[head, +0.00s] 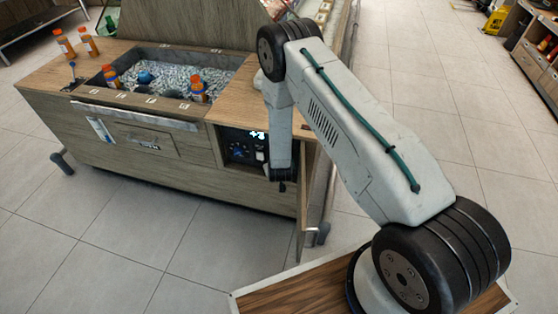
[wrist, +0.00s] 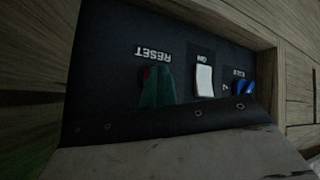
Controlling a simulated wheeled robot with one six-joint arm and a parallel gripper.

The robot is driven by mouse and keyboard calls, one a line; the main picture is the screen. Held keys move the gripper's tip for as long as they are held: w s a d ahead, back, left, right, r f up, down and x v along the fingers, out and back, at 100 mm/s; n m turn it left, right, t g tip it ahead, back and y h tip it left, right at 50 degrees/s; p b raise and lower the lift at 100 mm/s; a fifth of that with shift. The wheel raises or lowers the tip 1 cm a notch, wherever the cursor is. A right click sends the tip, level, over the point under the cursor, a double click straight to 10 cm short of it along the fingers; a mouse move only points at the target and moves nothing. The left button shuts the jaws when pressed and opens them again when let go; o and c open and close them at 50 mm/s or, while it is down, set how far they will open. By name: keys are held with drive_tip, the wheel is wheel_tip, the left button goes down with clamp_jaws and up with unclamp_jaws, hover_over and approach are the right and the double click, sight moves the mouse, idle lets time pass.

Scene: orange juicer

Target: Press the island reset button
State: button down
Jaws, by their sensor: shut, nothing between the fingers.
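The island (head: 150,165) is a wood-panelled counter at the left of the head view. Its dark control panel (head: 238,148) is recessed in the front, near the right end. In the wrist view the panel (wrist: 105,60) appears upside down, with a RESET label. A small red patch of the reset button (wrist: 147,74) shows just below that label. My gripper (wrist: 157,76) is shut and empty, its dark green fingers in front of the button and hiding most of it. I cannot tell whether they touch. In the head view my arm hides the gripper's fingertips.
A white switch (wrist: 204,80) marked ON and a blue knob (wrist: 241,88) sit beside the button. Wooden edges frame the recess. Orange-capped bottles (head: 198,90) stand in and around the island's basin. The tiled floor (head: 120,240) in front is clear.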

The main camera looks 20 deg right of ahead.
drive_tip(key=shift+s+a, duration=0.45)
drive_tip(key=shift+s, duration=0.2)
drive_tip(key=s+a, duration=0.1)
drive_tip(key=s, duration=0.1)
drive_tip(key=s+a, duration=0.2)
idle(0.4)
idle(0.7)
